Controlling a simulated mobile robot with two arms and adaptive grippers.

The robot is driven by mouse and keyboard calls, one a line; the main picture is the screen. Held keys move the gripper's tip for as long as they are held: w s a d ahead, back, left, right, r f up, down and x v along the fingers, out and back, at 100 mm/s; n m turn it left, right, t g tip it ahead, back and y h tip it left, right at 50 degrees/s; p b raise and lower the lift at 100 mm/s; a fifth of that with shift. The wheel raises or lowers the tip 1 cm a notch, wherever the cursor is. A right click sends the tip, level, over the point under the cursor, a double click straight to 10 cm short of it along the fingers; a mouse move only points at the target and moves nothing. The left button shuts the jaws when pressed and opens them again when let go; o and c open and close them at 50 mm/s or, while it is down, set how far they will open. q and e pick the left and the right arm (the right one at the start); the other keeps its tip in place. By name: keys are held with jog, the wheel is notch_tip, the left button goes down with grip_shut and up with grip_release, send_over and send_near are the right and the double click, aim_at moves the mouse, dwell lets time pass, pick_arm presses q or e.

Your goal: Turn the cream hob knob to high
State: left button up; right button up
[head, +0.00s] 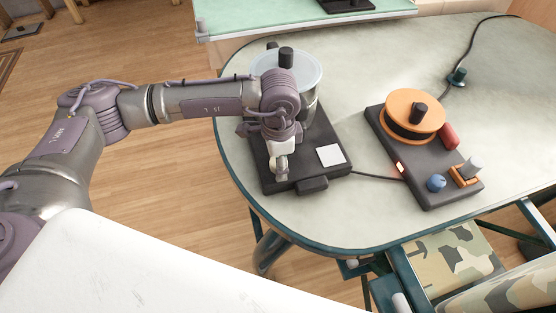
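A dark hob (319,186) sits on the left part of the rounded table, with a steel pot (310,101) with a pale lid (311,68) and black lid knob on it. A white square (330,155) lies on the hob's top, right of my gripper. My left gripper (280,170) reaches down over the hob's front left part, in front of the pot. Its fingers are small and partly covered by the wrist, so I cannot tell if they are open or shut. I cannot make out the cream knob clearly; the gripper covers that area. My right gripper is out of view.
A second dark unit (434,191) stands to the right, with an orange reel (414,108), a red cylinder (447,135), a blue knob (436,183) and a glowing light. A cable joins it to the hob. The table (340,225) is clear in front. A camouflage seat (455,258) is at lower right.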

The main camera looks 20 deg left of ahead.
pick_arm(q)
jog(key=shift+w+r, duration=0.1)
dwell(0.3)
jog(key=shift+r+b, duration=0.1)
jog(key=shift+b, duration=0.3)
grip_shut()
jog(key=shift+o, duration=0.2)
grip_release()
jog(key=shift+r+p, duration=0.9)
jog(key=shift+r, duration=1.65)
